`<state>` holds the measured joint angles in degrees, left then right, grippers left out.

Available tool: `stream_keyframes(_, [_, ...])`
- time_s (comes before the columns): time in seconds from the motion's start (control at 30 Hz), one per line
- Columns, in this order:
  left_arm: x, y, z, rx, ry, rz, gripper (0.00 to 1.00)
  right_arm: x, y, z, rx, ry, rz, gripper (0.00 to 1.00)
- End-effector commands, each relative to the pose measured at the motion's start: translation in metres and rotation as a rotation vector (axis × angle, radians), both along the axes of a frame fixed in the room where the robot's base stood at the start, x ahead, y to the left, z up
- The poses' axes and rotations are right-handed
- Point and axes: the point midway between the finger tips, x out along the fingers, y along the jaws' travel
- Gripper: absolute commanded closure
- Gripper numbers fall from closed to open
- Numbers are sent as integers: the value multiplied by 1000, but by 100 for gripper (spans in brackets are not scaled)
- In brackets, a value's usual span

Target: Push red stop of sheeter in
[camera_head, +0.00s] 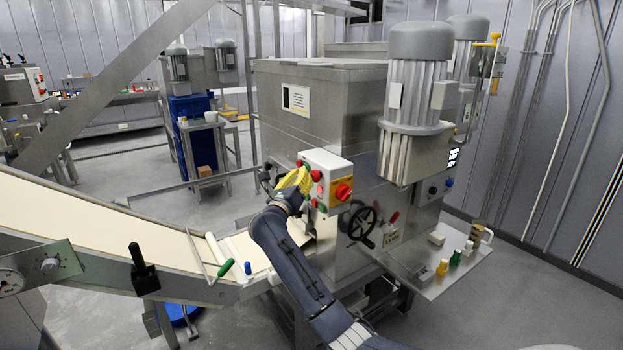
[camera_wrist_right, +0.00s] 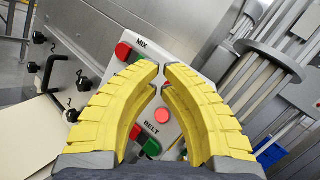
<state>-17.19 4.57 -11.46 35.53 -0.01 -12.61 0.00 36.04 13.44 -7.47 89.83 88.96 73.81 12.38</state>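The white control box (camera_head: 327,163) sits on the front of the steel machine, with several red and green buttons and a red rotary knob (camera_head: 343,191) on a yellow plate. In the right wrist view, the labels MIX and BELT are readable; no sheeter label is readable. A red button (camera_wrist_right: 123,50) shows near MIX and a bright red button (camera_wrist_right: 162,115) near BELT. My right gripper (camera_head: 301,175), with yellow fingers, is at the left side of the box. Its fingertips (camera_wrist_right: 162,67) are together over the panel, holding nothing, and hide part of it. Contact with a button cannot be told. My left gripper is out of view.
A cream conveyor belt (camera_head: 100,222) slopes in from the left. A black handwheel (camera_head: 362,225) is right of my right arm. A steel shelf (camera_head: 432,281) with small coloured items stands at the right. Black knobs (camera_wrist_right: 84,83) line the machine's side.

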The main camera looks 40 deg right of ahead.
Motion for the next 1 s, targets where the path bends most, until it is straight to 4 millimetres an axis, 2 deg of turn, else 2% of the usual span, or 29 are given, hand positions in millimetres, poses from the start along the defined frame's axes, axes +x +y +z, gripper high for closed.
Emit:
stream_keyframes(0.63, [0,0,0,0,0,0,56,-1,-7,0,0,1,-2,100])
stream_keyframes(1.0, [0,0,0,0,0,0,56,0,-1,0,1,0,0,100])
